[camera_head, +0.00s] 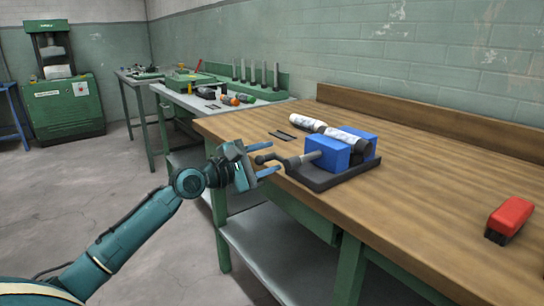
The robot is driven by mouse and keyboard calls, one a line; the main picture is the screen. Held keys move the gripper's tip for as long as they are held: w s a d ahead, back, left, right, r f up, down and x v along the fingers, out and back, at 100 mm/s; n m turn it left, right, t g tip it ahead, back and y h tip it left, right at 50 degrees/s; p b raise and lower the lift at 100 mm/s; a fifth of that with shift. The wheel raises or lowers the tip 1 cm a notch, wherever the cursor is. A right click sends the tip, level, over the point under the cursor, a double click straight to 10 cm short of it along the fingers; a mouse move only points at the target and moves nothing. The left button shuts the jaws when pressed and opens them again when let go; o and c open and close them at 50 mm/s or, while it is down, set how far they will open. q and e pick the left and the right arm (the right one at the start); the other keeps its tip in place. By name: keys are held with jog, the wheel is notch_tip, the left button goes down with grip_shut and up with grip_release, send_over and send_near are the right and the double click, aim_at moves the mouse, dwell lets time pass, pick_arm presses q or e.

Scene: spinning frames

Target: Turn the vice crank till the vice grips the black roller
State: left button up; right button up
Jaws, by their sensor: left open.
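The vice (327,153) has blue jaw blocks on a dark base plate, near the front edge of the wooden bench. My right gripper is out of view.
Another pale roller (307,123) lies just behind the vice. Thin dark pieces (287,136) lie left of it on the bench (430,190). A red-and-black block (510,218) sits at the right. A tool table (215,107) and a green machine (64,110) stand farther back.

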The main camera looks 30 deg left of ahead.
pick_arm(q)
jog(key=shift+x, duration=0.85)
jog(key=c, duration=0.9)
